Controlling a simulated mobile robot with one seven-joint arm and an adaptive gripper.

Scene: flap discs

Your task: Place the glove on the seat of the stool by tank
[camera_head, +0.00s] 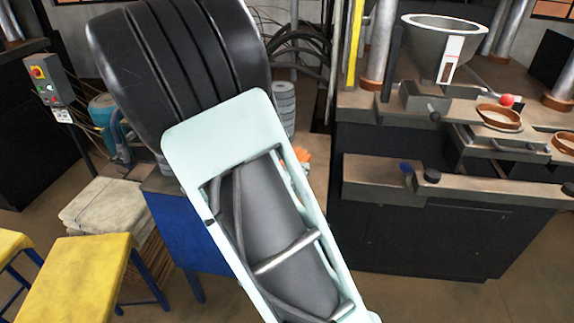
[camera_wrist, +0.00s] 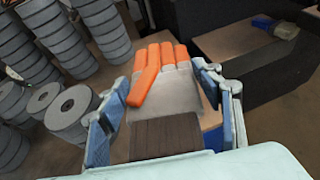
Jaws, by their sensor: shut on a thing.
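The glove (camera_wrist: 165,90), grey-white with orange fingers, lies between the two blue fingers of my gripper (camera_wrist: 168,105) in the wrist view. My gripper is shut on it, and the orange fingers point away from the wrist. In the head view only a bit of the orange glove (camera_head: 303,155) shows past my arm, which hides my gripper. I cannot tell whether the glove touches the surface below. A stool with a yellow seat (camera_head: 82,278) stands at the lower left, its seat bare. A teal tank-like vessel (camera_head: 103,108) stands behind it, partly hidden.
Stacks of grey flap discs (camera_wrist: 68,40) stand left of the glove; one stack (camera_head: 284,105) shows behind my arm. A second yellow stool (camera_head: 12,245) is at the left edge. Pale sacks (camera_head: 100,203) lie between stool and tank. A dark machine bench (camera_head: 430,215) fills the right.

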